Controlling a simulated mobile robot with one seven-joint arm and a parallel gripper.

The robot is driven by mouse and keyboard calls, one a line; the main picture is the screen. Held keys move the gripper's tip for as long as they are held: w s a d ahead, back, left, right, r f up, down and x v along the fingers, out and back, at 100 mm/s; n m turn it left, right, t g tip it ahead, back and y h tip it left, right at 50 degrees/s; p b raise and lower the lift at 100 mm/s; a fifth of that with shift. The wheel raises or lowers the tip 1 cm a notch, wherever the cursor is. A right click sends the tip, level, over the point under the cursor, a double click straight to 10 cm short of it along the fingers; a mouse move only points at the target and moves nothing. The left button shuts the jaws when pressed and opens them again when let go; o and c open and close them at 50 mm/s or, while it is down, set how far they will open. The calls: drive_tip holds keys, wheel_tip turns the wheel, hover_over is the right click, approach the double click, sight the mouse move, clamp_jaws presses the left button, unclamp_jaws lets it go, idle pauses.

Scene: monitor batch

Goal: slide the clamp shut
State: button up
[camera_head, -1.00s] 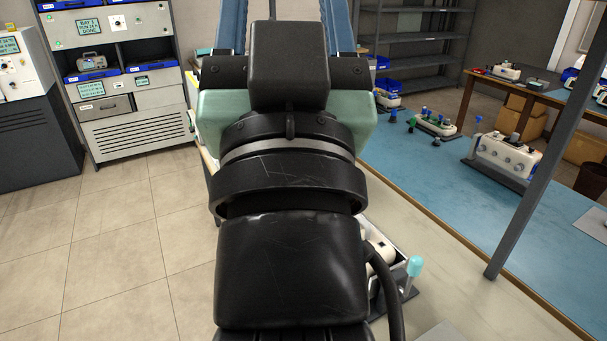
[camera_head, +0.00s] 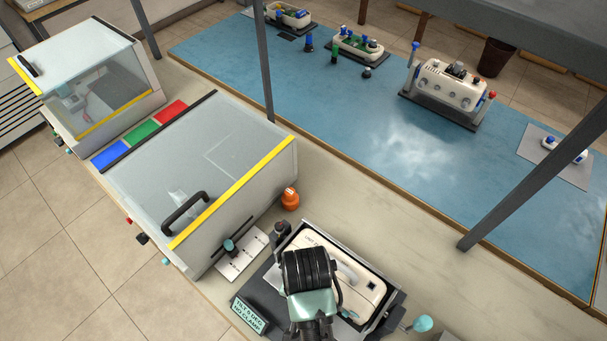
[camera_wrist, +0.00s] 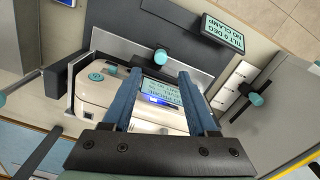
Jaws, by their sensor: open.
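A white monitor (camera_head: 372,288) sits in a dark fixture (camera_head: 262,276) at the front of the bench, partly hidden by my arm. In the wrist view the monitor (camera_wrist: 92,99) shows its lit screen (camera_wrist: 164,94). My gripper (camera_wrist: 160,76) is open, its two blue fingers apart over the monitor with the screen seen between them. Nothing is held. A teal knob (camera_wrist: 161,55) stands on the fixture's dark side just beyond the fingertips; I cannot tell whether it is the clamp's. The fixture's sign (camera_head: 250,315) reads "TILT 0 DEG NO CLAMP".
A teal-ended lever (camera_head: 420,324) sticks out at the fixture's right. A clear-lidded box (camera_head: 200,165) and an orange knob (camera_head: 290,198) stand behind it. A white slotted plate with a teal knob (camera_wrist: 256,99) lies beside the fixture. Grey posts (camera_head: 540,165) rise nearby.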

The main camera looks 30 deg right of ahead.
wheel_tip(320, 180, down, 10)
drive_tip(key=shift+w+r, duration=0.15)
drive_tip(key=shift+r, duration=0.05)
clamp_jaws()
idle(0.4)
idle(1.1)
